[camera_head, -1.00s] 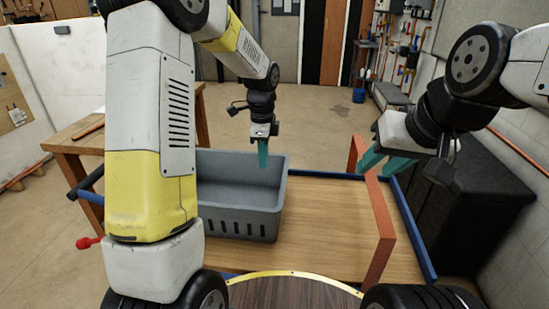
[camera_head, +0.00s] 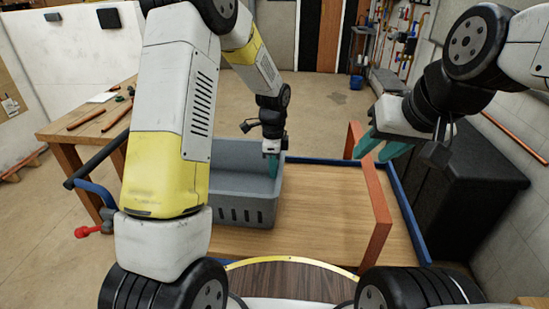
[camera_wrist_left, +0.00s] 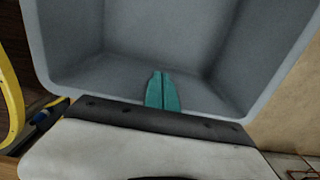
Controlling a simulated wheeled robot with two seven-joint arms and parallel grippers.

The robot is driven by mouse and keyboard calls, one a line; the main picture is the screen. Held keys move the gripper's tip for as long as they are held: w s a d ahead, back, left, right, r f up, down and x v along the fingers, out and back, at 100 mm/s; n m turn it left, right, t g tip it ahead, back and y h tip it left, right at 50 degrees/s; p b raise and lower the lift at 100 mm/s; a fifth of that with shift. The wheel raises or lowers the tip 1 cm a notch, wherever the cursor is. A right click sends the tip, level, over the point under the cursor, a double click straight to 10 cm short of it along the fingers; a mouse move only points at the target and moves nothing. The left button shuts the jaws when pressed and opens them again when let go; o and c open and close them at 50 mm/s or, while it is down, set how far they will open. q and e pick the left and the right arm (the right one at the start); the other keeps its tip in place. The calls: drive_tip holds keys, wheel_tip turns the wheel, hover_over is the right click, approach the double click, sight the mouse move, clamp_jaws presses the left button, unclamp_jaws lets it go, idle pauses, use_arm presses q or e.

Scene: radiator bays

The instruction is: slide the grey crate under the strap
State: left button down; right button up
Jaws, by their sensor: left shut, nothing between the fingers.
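The grey crate (camera_head: 245,212) stands on the wooden deck of a blue-edged cart, left of the orange-red strap (camera_head: 378,200). The strap is a stiff arch across the deck, with a clear gap between it and the crate. My left gripper (camera_head: 273,167) is shut and empty, with its teal fingers down inside the crate by its right wall. In the left wrist view the closed fingers (camera_wrist_left: 162,92) show against the crate's grey interior (camera_wrist_left: 150,40); whether they touch the wall I cannot tell. My right gripper (camera_head: 380,147) hangs open and empty near the strap's top.
The deck (camera_head: 320,205) is bare between crate and strap. The cart's blue rim (camera_head: 408,210) runs along its right side. A black cabinet (camera_head: 470,180) stands right of the cart. A wooden workbench (camera_head: 90,125) with tools stands at left, near a red-knobbed handle (camera_head: 85,231).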

use_arm(q)
drive_tip(key=shift+d, duration=0.1)
drive_tip(key=d, duration=2.2)
drive_tip(key=shift+s, duration=0.4)
